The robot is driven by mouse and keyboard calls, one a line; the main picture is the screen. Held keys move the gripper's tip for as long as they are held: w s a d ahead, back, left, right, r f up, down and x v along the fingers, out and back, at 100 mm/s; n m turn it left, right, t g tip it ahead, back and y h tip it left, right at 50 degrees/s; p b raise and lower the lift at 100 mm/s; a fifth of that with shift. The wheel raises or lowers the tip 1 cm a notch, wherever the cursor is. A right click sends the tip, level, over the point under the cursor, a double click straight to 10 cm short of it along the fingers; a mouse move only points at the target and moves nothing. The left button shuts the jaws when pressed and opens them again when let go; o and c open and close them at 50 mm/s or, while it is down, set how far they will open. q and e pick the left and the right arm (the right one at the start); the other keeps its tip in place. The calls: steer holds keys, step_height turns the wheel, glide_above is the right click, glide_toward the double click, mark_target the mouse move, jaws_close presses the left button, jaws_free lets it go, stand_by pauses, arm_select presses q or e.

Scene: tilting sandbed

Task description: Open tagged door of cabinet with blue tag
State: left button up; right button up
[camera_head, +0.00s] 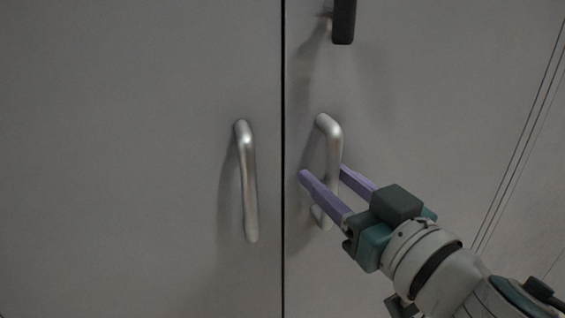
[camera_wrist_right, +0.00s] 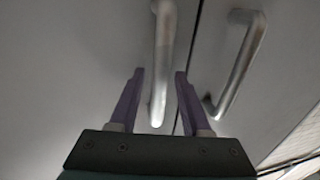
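Two grey cabinet doors meet at a dark vertical seam: the left door (camera_head: 120,160) and the right door (camera_head: 430,110). Each carries a silver bar handle: the left handle (camera_head: 249,185) and the right handle (camera_head: 334,150). No blue tag shows. My right gripper (camera_head: 322,170) is open, its purple fingers apart and empty. In the head view its fingers overlap the right handle's lower half. Contact cannot be told.
A dark upright fixture (camera_head: 343,22) sticks out from the right door above its handle and casts a shadow. Thin vertical lines run down the far right. Both doors look shut. The left door's face is clear apart from its handle.

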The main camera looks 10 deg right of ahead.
jaws_close()
stand_by(1.2)
